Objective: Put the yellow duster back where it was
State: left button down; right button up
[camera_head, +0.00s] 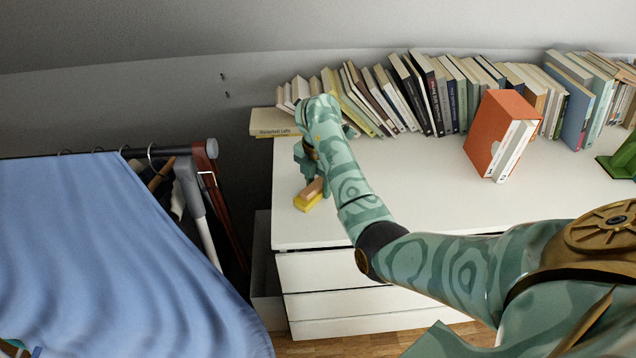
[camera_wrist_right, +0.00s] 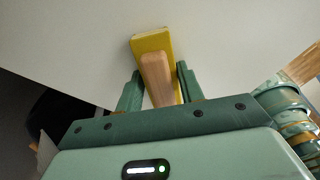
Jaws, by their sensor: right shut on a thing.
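The yellow duster (camera_head: 308,200) has a yellow pad and a light wooden handle. It is at the left part of the white dresser top (camera_head: 420,205). My right gripper (camera_head: 312,180) is over it, partly hidden by my own arm in the head view. In the right wrist view the right gripper (camera_wrist_right: 158,82) is shut on the wooden handle of the duster (camera_wrist_right: 152,42), with a finger on each side. The pad appears at or very near the dresser top; I cannot tell whether it touches. My left gripper is not in view.
A row of books (camera_head: 440,95) leans along the wall at the back. An orange slipcase (camera_head: 497,130) stands at the right, with a green object (camera_head: 622,158) beyond it. A rack with blue cloth (camera_head: 110,250) stands left of the dresser. The middle of the top is clear.

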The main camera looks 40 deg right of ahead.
aim_at(319, 181)
jog(key=o, duration=0.9)
jog(key=shift+o, duration=0.2)
pick_arm(q)
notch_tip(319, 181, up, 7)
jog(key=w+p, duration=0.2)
jog(key=p, duration=0.5)
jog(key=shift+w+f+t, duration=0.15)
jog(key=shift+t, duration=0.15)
pick_arm(e)
notch_tip(319, 181, up, 12)
jog(key=shift+r, duration=0.15)
